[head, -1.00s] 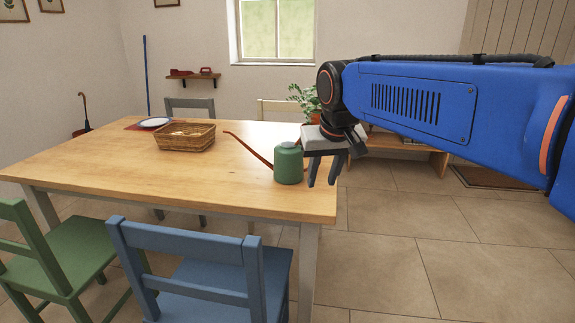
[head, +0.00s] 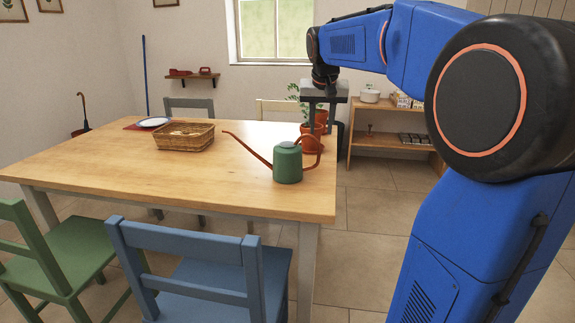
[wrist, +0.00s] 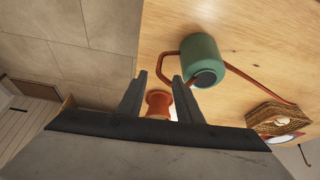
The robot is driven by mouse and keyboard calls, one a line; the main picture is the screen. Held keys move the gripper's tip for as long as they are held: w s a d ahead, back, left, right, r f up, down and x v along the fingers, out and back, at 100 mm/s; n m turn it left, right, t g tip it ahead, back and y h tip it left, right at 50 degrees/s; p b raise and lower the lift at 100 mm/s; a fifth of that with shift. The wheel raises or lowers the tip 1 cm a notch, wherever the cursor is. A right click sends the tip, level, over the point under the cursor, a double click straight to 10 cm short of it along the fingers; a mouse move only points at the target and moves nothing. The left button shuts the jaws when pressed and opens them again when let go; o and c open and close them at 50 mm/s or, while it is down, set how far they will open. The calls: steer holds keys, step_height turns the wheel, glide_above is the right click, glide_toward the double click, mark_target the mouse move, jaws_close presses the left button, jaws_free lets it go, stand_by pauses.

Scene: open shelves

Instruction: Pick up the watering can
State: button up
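The watering can (head: 288,164) stands upright on the wooden table near its right end. It has a green body, a thin brown spout reaching left and a brown loop handle on the right. In the wrist view the can's green body (wrist: 203,58) is above and right of the fingers, and its handle lies near the fingertips. My gripper (head: 322,124) is open and empty, behind and right of the can in the head view. Its two fingers (wrist: 160,76) are spread apart. Whether a finger touches the handle cannot be told.
A wicker basket (head: 185,143) and a plate (head: 154,122) are on the table (head: 150,180). A low shelf (head: 390,144) stands behind. A blue chair (head: 190,240) and a green chair (head: 45,250) are at the near side.

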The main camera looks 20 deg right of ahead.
mark_target(318, 155)
steer(key=x, duration=1.3)
steer(key=shift+a+f, duration=0.1)
steer(key=shift+a, duration=0.05)
jaws_close()
stand_by(1.1)
